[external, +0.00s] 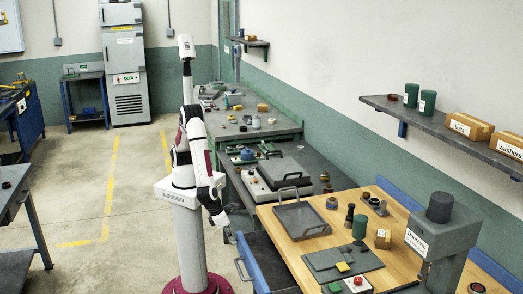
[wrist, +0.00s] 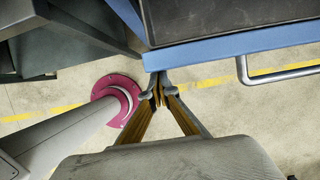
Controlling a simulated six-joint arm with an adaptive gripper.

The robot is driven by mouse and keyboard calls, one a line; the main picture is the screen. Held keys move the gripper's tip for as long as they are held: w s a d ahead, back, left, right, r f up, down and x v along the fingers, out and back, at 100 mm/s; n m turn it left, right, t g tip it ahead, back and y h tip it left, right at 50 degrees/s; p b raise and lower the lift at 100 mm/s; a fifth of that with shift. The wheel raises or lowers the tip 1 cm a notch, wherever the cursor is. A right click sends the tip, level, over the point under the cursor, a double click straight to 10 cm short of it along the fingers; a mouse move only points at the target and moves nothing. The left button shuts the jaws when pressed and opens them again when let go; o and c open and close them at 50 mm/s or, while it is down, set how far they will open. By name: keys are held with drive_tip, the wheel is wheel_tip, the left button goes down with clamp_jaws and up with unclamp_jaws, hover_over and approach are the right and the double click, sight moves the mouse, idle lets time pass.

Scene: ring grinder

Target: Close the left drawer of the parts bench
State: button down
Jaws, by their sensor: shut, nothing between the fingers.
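An open drawer (external: 268,264) with a blue front and a dark inside sticks out from the long side of the wooden-topped bench (external: 350,240). Its grey bar handle (external: 241,269) is on the outer face of the front. In the wrist view the blue drawer front (wrist: 225,48) runs across the upper right, with the handle (wrist: 285,74) to the right. My gripper (external: 227,236) is shut and empty, by the far end of the drawer front. In the wrist view my gripper (wrist: 160,82) is at the left end of the front; I cannot tell whether they touch.
A grey tray with a handle (external: 301,220) lies on the wooden top above the drawer. A grey bench (external: 305,160) adjoins the wooden one at its far end. My pedestal stands close beside the drawer. The floor (external: 115,215) to the left is open.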

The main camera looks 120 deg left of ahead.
sight(245, 235)
drive_tip(key=w+a, duration=0.7)
drive_tip(key=shift+w+a, duration=0.15)
idle(0.4)
drive_tip(key=shift+s+d, duration=0.65)
drive_tip(key=shift+s+d+r, duration=0.3)
drive_tip(key=shift+s+d, duration=0.55)
drive_tip(key=shift+d, duration=0.05)
drive_tip(key=v, duration=0.7)
drive_tip(key=shift+r, duration=0.15)
drive_tip(key=shift+v, duration=1.05)
